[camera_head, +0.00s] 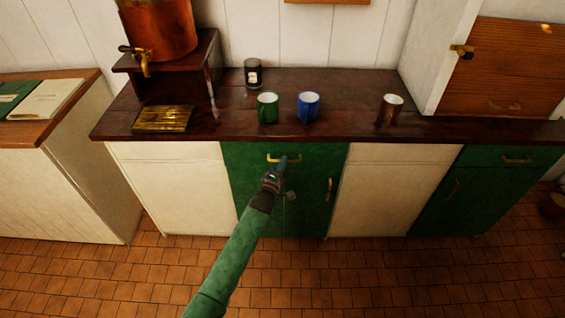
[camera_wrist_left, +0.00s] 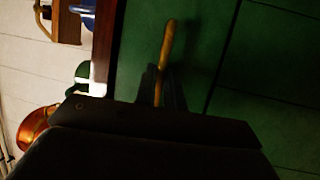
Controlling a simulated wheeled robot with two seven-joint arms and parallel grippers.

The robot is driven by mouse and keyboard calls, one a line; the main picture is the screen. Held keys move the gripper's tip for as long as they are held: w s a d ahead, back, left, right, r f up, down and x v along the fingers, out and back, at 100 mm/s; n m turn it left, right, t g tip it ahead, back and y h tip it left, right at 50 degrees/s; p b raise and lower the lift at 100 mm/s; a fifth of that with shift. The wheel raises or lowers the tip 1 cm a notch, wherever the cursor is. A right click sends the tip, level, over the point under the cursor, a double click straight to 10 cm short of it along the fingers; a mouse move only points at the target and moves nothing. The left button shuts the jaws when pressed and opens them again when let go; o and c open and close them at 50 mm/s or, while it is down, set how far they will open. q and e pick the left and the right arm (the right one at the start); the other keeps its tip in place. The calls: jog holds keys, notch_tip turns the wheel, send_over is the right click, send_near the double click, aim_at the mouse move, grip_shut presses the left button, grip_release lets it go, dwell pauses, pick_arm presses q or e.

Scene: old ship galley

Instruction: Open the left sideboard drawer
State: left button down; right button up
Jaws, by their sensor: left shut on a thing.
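The left sideboard drawer (camera_head: 242,155) is the green front under the dark worktop, left of centre. It looks closed, with its front near flush with the cabinet. Its brass handle (camera_head: 272,158) also shows in the left wrist view (camera_wrist_left: 167,45). My left gripper (camera_head: 283,163) is at this handle, its fingers (camera_wrist_left: 160,80) closed around the bar. The jaws and wrist hide part of the handle and the drawer's lower edge. My right gripper is in neither view.
On the worktop (camera_head: 350,125) stand a green mug (camera_head: 267,109), a blue mug (camera_head: 308,107), a brown mug (camera_head: 390,109), a dark jar (camera_head: 253,73) and a copper urn (camera_head: 158,30). A green door (camera_head: 310,205) lies below the drawer. The tiled floor in front is clear.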

pick_arm(q)
jog(key=s+p, duration=0.4)
jog(key=s, duration=2)
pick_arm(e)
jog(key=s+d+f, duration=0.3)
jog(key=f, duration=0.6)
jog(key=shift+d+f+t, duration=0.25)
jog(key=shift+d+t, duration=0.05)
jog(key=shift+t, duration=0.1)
pick_arm(q)
jog(key=c, duration=1.5)
grip_release()
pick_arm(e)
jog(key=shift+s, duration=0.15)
